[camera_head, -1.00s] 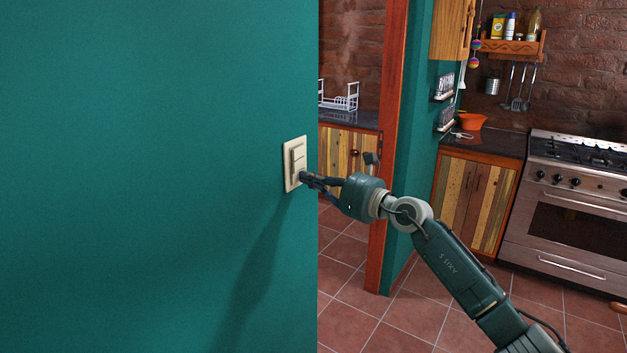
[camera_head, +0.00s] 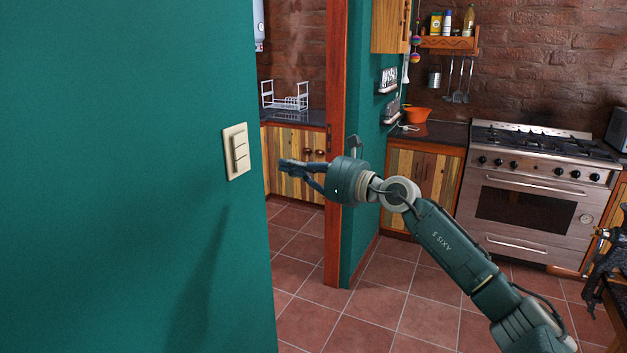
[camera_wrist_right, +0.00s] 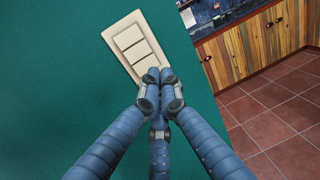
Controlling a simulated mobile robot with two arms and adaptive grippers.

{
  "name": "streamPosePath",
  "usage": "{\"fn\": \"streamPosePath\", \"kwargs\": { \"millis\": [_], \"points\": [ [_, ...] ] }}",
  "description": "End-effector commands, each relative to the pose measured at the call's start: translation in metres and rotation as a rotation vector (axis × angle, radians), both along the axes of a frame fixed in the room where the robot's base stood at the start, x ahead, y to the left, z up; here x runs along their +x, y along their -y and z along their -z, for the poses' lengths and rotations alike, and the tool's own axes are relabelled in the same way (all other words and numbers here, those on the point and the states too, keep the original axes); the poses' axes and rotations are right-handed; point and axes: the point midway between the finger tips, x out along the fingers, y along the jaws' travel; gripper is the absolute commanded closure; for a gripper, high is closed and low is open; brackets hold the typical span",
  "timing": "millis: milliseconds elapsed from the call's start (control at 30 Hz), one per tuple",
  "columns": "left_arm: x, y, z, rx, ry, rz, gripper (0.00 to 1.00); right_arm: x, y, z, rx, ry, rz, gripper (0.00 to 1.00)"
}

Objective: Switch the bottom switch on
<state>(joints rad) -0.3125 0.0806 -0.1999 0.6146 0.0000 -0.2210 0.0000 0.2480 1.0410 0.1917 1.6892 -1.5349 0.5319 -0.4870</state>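A cream switch plate (camera_head: 229,172) is mounted on the teal wall and carries three stacked rocker switches. The bottom switch (camera_head: 243,164) is the lowest; it also shows in the right wrist view (camera_wrist_right: 146,66), just beyond the fingertips. I cannot tell clearly which way it is tipped. My right gripper (camera_head: 285,165) is to the right of the plate in the head view, apart from it, pointing left. In the right wrist view my right gripper (camera_wrist_right: 160,76) has its fingers together with nothing between them. My left gripper is not in view.
The teal wall (camera_head: 110,170) fills the left side and ends just right of the plate. A red-brown door post (camera_head: 335,240) stands behind my right gripper. A stove (camera_head: 535,195) is farther back right. The tiled floor (camera_head: 390,315) is clear in the middle.

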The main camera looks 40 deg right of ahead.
Motion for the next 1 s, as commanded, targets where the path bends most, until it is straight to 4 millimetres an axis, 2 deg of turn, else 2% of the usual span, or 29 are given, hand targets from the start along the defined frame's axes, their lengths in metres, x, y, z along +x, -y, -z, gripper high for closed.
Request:
{"fn": "streamPosePath", "kwargs": {
  "millis": [33,133,300,400,700,1000],
  "points": [
    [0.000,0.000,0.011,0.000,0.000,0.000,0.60,-0.008,0.004,0.007,-0.002,-0.004,0.000,1.00],
    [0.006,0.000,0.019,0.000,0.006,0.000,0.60,-0.022,0.012,0.006,-0.002,-0.003,-0.001,1.00],
    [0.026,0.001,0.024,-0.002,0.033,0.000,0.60,-0.038,0.021,0.003,0.001,0.000,0.000,1.00],
    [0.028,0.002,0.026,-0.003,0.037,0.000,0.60,-0.043,0.024,0.001,0.000,0.000,-0.001,1.00],
    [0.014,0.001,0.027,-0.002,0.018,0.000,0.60,-0.046,0.026,-0.001,0.000,0.001,-0.001,1.00],
    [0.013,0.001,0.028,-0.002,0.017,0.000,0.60,-0.046,0.026,0.000,0.000,0.001,-0.001,1.00]
  ]
}}
